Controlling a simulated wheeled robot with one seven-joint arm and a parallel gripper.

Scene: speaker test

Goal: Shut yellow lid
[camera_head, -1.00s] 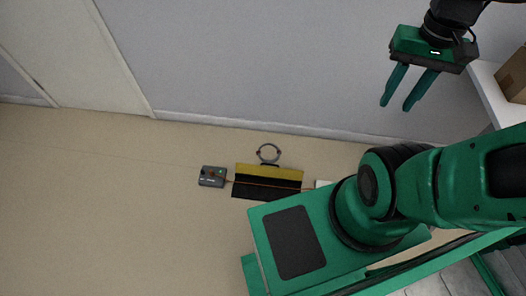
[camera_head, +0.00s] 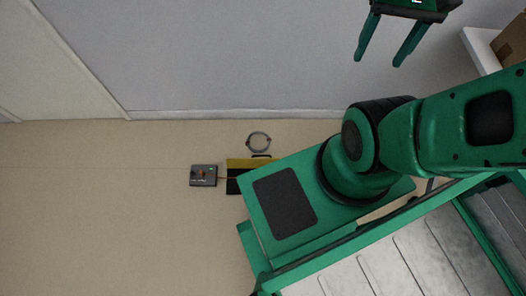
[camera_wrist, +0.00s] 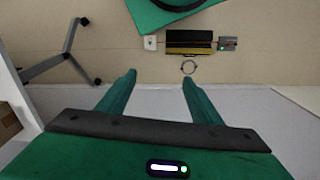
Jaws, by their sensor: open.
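A case with a yellow lid (camera_head: 240,162) and a black part (camera_head: 233,182) lies on the floor near the wall. The yellow is on the wall side. In the head view its right side is hidden behind my green base. The wrist view shows its whole width, with the yellow lid (camera_wrist: 188,50) along the wall-side edge; how far the lid stands open is too small to tell. My gripper (camera_head: 378,61) is open and empty, high up at the top right and well apart from the case. Its fingers also show in the wrist view (camera_wrist: 159,75).
A grey box with a red part (camera_head: 203,175) sits beside the case. A grey ring (camera_head: 258,142) is on its wall side. A small white object (camera_wrist: 150,42) is at its other end. A white shelf (camera_head: 482,50) with a cardboard box (camera_head: 511,42) is at right. Floor at left is clear.

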